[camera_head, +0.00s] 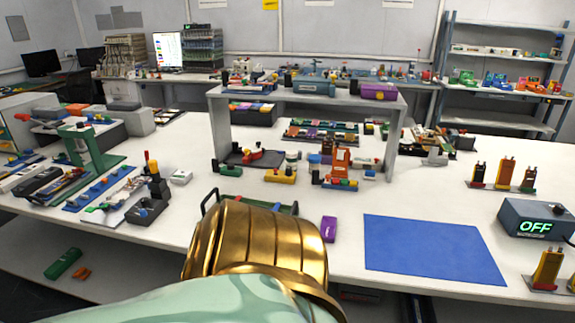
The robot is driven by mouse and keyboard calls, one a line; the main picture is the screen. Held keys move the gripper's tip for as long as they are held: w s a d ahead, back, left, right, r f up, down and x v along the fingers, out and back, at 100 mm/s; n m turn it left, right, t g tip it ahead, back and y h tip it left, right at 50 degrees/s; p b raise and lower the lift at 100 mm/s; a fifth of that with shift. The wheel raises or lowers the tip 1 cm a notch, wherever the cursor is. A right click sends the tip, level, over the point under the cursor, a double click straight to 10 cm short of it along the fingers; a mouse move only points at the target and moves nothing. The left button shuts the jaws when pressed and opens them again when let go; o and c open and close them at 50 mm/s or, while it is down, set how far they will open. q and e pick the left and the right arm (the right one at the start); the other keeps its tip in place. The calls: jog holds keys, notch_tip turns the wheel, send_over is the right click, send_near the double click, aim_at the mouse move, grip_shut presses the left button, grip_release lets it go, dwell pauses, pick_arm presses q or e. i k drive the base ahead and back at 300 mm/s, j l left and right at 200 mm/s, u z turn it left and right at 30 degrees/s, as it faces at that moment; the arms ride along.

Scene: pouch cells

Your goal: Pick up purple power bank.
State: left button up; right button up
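A small purple block that looks like the power bank (328,229) lies on the white table near its front edge, just right of my gold and mint arm part. It sits left of a flat blue mat (431,248), with a narrow gap between them. Nothing is touching the block. Neither of my grippers shows. My gold part fills the lower middle of the view and hides the table behind it, including most of a black-handled green tray (285,207).
A grey raised shelf (218,128) stands mid-table, with a purple box (379,91) on top and colourful parts under it. A box reading OFF (535,222) and upright orange-yellow devices (505,172) stand at the right. The blue mat is bare.

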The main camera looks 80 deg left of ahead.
aim_at(328, 228)
jog(key=u, duration=2.25)
jog(key=l+u, duration=0.1)
jog(key=i+l, duration=0.05)
